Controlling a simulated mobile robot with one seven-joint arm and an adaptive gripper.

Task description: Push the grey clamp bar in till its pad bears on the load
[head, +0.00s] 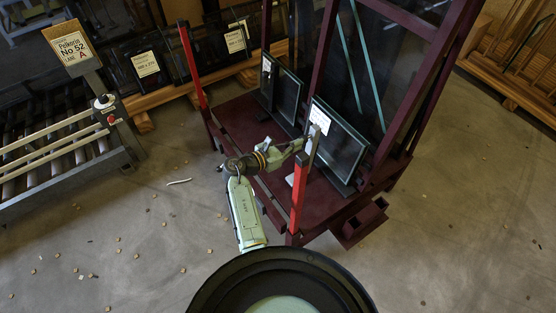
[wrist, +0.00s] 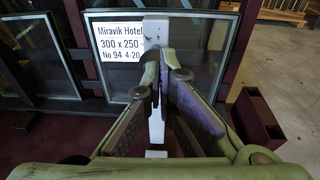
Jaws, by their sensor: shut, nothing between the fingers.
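The bar's pad is not clearly seen, so any gap to the glass cannot be judged.
The red post (head: 299,195) stands just below my gripper. A second red post (head: 192,65) and a smaller glass unit (head: 288,97) are to the left. The maroon frame (head: 414,130) rises behind. A roller conveyor (head: 60,150) is far left. Small scraps litter the open floor.

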